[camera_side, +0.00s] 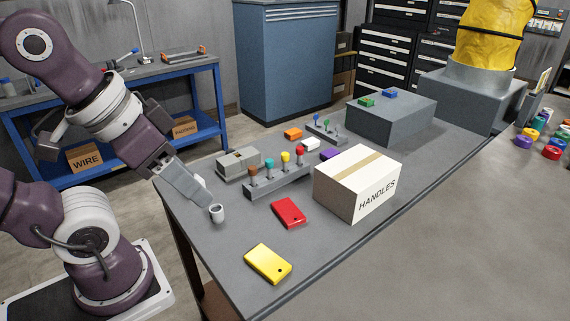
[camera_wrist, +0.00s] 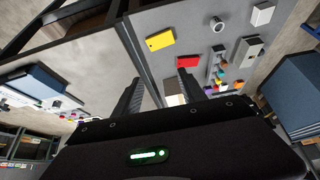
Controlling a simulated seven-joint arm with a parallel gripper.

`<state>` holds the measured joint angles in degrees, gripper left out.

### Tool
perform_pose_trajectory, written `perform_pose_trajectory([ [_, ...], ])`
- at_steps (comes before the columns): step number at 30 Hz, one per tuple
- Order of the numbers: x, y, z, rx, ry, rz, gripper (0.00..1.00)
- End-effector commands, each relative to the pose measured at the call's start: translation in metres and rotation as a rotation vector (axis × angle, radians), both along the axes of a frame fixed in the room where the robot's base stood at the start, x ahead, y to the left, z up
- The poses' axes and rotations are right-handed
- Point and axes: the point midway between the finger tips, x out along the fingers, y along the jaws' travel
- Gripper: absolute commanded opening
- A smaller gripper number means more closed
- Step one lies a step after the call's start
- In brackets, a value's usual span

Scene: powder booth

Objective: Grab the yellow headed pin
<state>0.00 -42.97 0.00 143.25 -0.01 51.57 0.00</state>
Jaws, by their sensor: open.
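The yellow headed pin (camera_side: 285,158) stands upright in a grey rack (camera_side: 262,190) on the table, between a teal headed pin (camera_side: 269,164) and a red headed pin (camera_side: 300,151). A brown headed pin (camera_side: 253,171) stands at the rack's left end. My gripper (camera_side: 204,202) is open and empty, left of the rack and apart from it, by a small white cup (camera_side: 217,213) in the picture. In the wrist view, the fingers of my gripper (camera_wrist: 158,90) are spread wide. The rack (camera_wrist: 214,66) shows there to their right; its pins are too small to tell apart surely.
A yellow plate (camera_side: 268,263) and a red plate (camera_side: 288,213) lie in front of the rack. A cardboard box (camera_side: 345,190) stands close on its right. A grey block (camera_side: 238,163) and a second rack with pins (camera_side: 326,133) are behind. The front left table corner is clear.

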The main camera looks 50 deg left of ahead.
Motion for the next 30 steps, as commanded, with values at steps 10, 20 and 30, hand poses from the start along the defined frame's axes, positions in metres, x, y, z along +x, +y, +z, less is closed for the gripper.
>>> perform_pose_trajectory([
  [10, 0.066, 0.04, 0.003, 0.257, 0.181, -0.213, 0.49],
  [20, 0.253, 0.139, -0.09, 0.949, 0.734, -0.868, 0.49],
  [30, 0.347, 0.174, -0.187, 1.379, 1.131, -1.32, 0.49],
])
